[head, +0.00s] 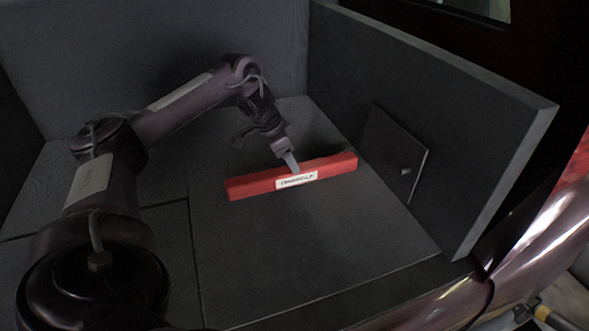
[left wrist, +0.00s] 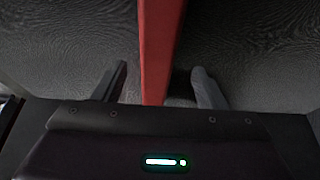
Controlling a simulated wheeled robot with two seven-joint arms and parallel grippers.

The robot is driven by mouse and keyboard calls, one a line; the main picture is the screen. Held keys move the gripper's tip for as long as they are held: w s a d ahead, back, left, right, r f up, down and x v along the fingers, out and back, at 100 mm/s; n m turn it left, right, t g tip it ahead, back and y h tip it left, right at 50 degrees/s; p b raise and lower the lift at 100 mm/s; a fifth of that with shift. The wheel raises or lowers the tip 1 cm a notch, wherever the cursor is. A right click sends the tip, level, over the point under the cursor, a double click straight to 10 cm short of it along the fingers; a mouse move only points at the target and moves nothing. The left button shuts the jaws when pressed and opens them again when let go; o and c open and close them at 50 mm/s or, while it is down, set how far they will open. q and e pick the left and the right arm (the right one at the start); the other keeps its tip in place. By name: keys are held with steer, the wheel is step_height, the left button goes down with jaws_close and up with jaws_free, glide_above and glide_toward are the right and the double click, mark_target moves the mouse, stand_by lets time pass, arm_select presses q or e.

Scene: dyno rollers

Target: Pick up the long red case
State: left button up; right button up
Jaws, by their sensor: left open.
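The long red case (head: 248,186) lies on the dark grey floor of a boxed-in area, with a white label on its near side. My left gripper (head: 292,166) reaches down over the middle of the case from above. In the left wrist view, the red case (left wrist: 159,50) runs up the picture between the two fingers of my left gripper (left wrist: 165,82). The fingers are open, one on each side of it, with a visible gap on both sides. The far finger is mostly hidden behind the case in the head view. My right gripper is not in view.
A tall dark panel (head: 430,110) stands to the right of the case, with a small square plate (head: 392,155) against it close to the case's right end. A grey wall (head: 150,50) closes the back. The floor (head: 320,240) in front of the case is clear.

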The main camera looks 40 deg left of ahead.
arm_select(q)
steer(key=b+x, duration=0.1)
steer(key=x, duration=0.4)
steer(key=shift+s+d, duration=0.1)
steer(key=shift+s, duration=0.05)
steer(key=shift+r, duration=0.1)
steer(key=c, duration=1.4)
